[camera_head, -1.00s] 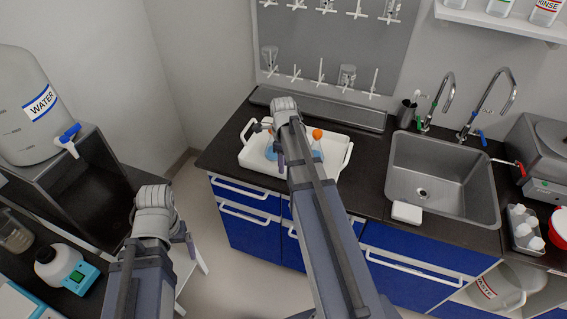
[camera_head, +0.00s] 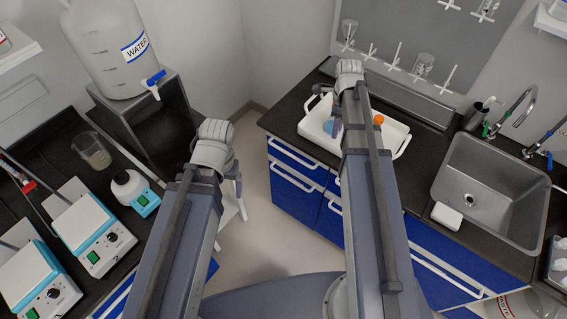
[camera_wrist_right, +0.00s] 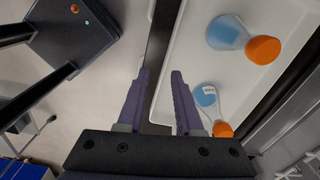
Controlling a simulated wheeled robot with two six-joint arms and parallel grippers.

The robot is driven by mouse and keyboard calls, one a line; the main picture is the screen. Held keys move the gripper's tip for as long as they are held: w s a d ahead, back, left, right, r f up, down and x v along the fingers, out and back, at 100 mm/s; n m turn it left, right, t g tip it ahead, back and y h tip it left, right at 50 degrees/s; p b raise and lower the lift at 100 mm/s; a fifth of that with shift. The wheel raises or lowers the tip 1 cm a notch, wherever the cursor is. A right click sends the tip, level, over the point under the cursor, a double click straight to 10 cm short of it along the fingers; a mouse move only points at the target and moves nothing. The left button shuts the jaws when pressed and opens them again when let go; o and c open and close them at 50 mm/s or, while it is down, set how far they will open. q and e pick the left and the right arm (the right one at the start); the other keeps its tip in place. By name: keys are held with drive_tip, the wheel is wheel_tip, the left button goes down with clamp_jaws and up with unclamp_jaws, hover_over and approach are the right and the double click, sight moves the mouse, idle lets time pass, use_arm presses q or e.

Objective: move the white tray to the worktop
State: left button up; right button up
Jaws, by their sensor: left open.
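The white tray (camera_head: 397,136) stands on the dark counter left of the sink, partly hidden by my right arm. It also fills much of the right wrist view (camera_wrist_right: 190,62). Two flasks with blue liquid and orange stoppers, a nearer one (camera_wrist_right: 207,97) and a larger one (camera_wrist_right: 228,33), are in it. My right gripper (camera_wrist_right: 161,75) is open, its fingers apart at the tray's near edge; I cannot tell whether they touch it. My left gripper (camera_head: 238,186) is over the floor gap, away from the tray. A dark worktop (camera_head: 60,150) with lab devices runs along the left.
Two white-and-teal hotplates (camera_head: 92,228), a small white-and-teal device (camera_head: 134,190) and a beaker (camera_head: 91,150) stand on the left worktop. A water tank (camera_head: 105,50) sits on a dark stand. The sink (camera_head: 490,188) and a white block (camera_head: 446,215) are right of the tray.

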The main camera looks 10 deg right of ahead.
drive_tip(key=s+a+n, duration=0.7)
drive_tip(key=a+n, duration=0.6)
drive_tip(key=n, duration=0.2)
drive_tip(key=s+a+n+h, duration=0.1)
drive_tip(key=s+a+n, duration=0.6)
drive_tip(key=a+n, duration=0.5)
drive_tip(key=n, duration=0.2)
drive_tip(key=shift+s+a+n, duration=0.2)
drive_tip(key=shift+a+n, duration=0.2)
drive_tip(key=shift+r, duration=0.1)
drive_tip(key=shift+f+b, duration=0.65)
